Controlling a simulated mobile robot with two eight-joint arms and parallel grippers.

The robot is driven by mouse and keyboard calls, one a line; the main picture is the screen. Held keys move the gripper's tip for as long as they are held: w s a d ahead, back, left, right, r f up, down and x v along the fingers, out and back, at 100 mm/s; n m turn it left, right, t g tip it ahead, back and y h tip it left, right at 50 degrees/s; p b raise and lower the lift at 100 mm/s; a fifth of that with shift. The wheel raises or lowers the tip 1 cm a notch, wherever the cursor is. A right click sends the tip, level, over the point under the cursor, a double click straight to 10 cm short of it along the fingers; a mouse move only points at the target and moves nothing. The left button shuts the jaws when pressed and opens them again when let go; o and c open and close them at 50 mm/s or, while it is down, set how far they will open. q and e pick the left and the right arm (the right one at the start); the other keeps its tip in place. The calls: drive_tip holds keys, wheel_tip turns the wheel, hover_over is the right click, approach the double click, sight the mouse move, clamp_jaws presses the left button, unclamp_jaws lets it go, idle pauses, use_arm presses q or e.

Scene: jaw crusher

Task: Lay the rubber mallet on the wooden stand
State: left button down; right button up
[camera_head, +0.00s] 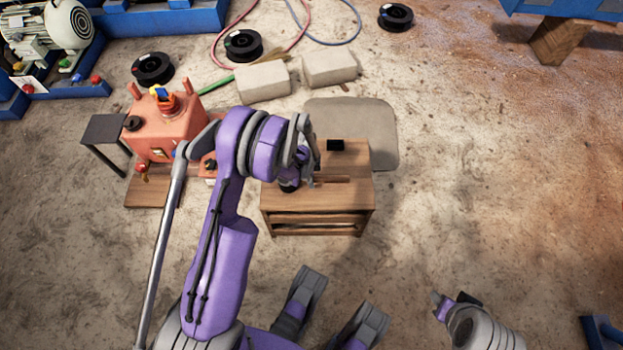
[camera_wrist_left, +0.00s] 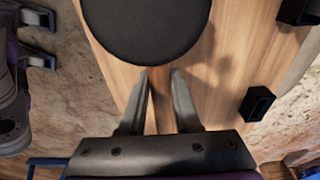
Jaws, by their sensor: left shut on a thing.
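My left gripper (camera_wrist_left: 160,85) is shut on the wooden handle (camera_wrist_left: 160,105) of the rubber mallet, whose dark round head (camera_wrist_left: 145,28) fills the top of the left wrist view. The wooden stand (camera_head: 315,200) is a small table at the middle of the head view; its plank top (camera_wrist_left: 213,95) shows below the mallet in the wrist view. A shadow falls on that top, and the mallet appears held above it. In the head view my left gripper (camera_head: 306,181) is over the stand and the mallet is largely hidden. My right arm's end (camera_head: 457,303) is at the lower right; its fingers are unclear.
A black block (camera_head: 348,145) sits at the stand's back edge. An orange machine (camera_head: 165,130) stands close on the left. A grey mat (camera_head: 375,120) and pale blocks (camera_head: 330,67) lie behind. Floor to the right is clear.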

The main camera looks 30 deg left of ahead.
use_arm(q)
drive_tip(key=shift+f, duration=0.1)
drive_tip(key=c, duration=0.6)
unclamp_jaws()
